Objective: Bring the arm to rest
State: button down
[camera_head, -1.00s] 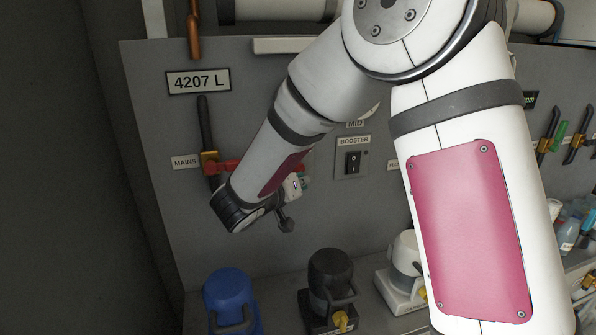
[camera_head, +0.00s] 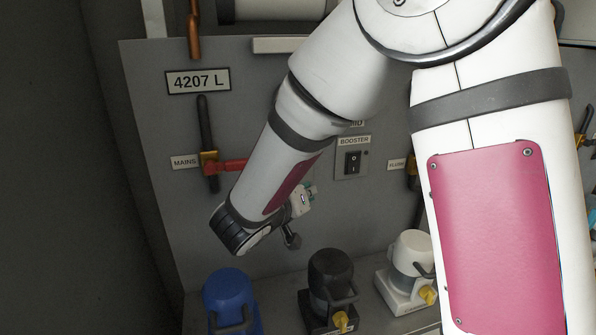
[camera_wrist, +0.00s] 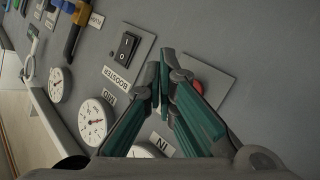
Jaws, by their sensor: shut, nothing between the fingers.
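My gripper (camera_wrist: 158,88) shows in the wrist view with its green-sided dark fingers together and nothing between them. It is in front of the grey panel (camera_wrist: 225,40), near a red round button (camera_wrist: 195,86) and the BOOSTER rocker switch (camera_wrist: 126,46); I cannot tell the gap to the panel. In the head view my arm is bent, its forearm slanting down and left in front of the panel (camera_head: 140,100). The wrist hangs above the bench, and the fingers are mostly hidden there.
A valve with a red handle (camera_head: 232,165) marked MAINS is close behind my forearm. Gauges (camera_wrist: 94,120) line the panel. The dark area at far left looks clear.

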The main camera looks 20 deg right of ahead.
jog(key=s+d+r+g, duration=0.3)
jog(key=s+d+g, duration=0.15)
jog(key=s, duration=0.45)
jog(key=s+d+r+g, duration=0.25)
jog(key=s+d, duration=0.35)
jog(key=s, duration=0.3)
jog(key=s+a+n+t+y, duration=0.1)
jog(key=s+a+n+y, duration=0.2)
jog(key=s+a+y, duration=0.6)
jog(key=s+y, duration=0.1)
jog(key=s, duration=0.2)
jog(key=shift+a, duration=0.35)
jog(key=shift+d+r, duration=0.1)
